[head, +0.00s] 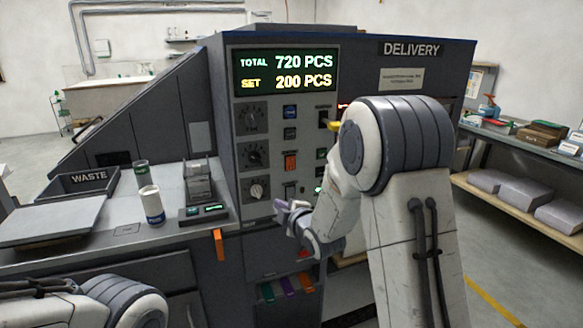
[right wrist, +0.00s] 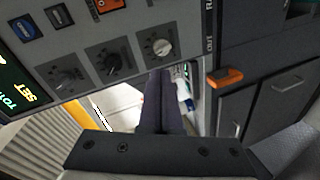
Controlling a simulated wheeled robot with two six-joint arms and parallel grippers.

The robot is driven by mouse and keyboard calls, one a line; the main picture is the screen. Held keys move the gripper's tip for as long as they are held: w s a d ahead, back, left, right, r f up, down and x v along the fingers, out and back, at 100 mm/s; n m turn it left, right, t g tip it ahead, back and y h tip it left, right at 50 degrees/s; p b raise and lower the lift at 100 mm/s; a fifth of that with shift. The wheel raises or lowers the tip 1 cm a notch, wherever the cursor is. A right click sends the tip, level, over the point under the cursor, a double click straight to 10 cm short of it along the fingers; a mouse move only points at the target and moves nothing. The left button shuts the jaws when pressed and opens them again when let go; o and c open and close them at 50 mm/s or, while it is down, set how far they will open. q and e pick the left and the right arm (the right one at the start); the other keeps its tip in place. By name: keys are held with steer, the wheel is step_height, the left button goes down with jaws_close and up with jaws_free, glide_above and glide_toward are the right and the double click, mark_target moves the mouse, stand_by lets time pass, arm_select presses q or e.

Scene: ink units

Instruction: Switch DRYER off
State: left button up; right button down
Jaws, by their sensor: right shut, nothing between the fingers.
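The control panel (head: 285,130) on the grey machine carries dark knobs, a pale knob (head: 257,190), small buttons and rocker switches. Its labels are too small to read, so I cannot tell which control is DRYER. An orange switch (head: 291,161) sits mid-panel, and a dark switch (head: 323,118) is at upper right, near my arm. My right gripper (head: 283,208) is shut and empty, in front of the panel's lower part. In the right wrist view its closed fingers (right wrist: 160,74) appear just below the pale knob (right wrist: 162,47). My left gripper is out of view.
A lit display (head: 290,70) reads TOTAL 720 PCS and SET 200 PCS. A WASTE tray (head: 60,190), a white-and-blue container (head: 152,205) and a small device (head: 203,212) stand on the left counter. My right arm hides the panel's right side.

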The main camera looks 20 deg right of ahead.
mark_target(291, 160)
steer(key=d+r+n+t, duration=0.1)
steer(key=d+t, duration=0.1)
steer(key=d, duration=0.3)
steer(key=w+d+r+n+t+h, duration=0.1)
steer(key=d+n+t, duration=0.1)
steer(key=d, duration=0.3)
steer(key=shift+w+t, duration=0.15)
steer(key=shift+t, duration=0.15)
steer(key=shift+w+a, duration=0.1)
steer(key=w+p, duration=0.1)
steer(key=w, duration=0.3)
steer(key=w+r+p, duration=0.1)
steer(key=w+p, duration=0.1)
steer(key=w, duration=0.2)
steer(key=w+r+p, duration=0.1)
steer(key=w+p, duration=0.1)
steer(key=w, duration=0.3)
steer(key=shift+a, duration=0.25)
steer(key=shift+w+f, duration=0.1)
steer(key=shift+w, duration=0.25)
